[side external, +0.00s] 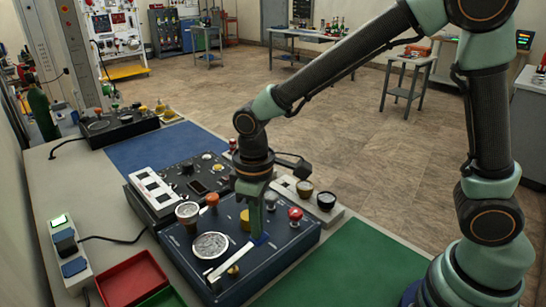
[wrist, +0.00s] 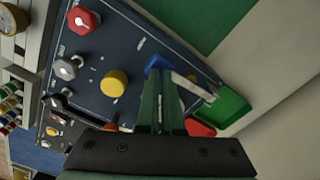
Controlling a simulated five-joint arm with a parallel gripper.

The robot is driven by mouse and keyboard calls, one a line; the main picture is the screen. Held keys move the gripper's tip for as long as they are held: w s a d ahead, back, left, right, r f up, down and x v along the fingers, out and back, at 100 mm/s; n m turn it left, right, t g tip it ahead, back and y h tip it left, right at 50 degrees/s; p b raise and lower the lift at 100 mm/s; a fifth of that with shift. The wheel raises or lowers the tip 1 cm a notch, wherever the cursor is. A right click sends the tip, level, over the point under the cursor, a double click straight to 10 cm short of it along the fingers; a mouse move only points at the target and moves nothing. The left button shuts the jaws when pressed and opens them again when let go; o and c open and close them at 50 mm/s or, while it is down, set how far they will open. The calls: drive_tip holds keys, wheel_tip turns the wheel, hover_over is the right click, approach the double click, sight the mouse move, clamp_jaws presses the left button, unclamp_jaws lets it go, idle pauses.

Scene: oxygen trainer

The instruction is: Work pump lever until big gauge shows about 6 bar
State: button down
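The blue pump panel (side external: 180,240) stands on the bench and carries the big round gauge (side external: 210,245). The gauge's reading is too small to make out. The pump lever (side external: 222,266) is a pale bar lying low across the panel's front, with a blue grip at its right end. In the wrist view the lever (wrist: 188,84) runs right from its blue grip (wrist: 158,62). My gripper (side external: 259,238) points down at the grip. Its green fingers (wrist: 161,72) are close together at the blue grip and appear shut on it, partly hiding it.
A yellow knob (wrist: 114,83) and a red knob (wrist: 83,20) stand near my fingers. A red tray (side external: 132,280) lies left of the panel. A second control box (side external: 190,180) stands behind it. A green mat (side external: 345,270) to the right is clear.

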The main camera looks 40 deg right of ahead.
drive_tip(key=shift+f, duration=1.45)
drive_tip(key=shift+r, duration=2)
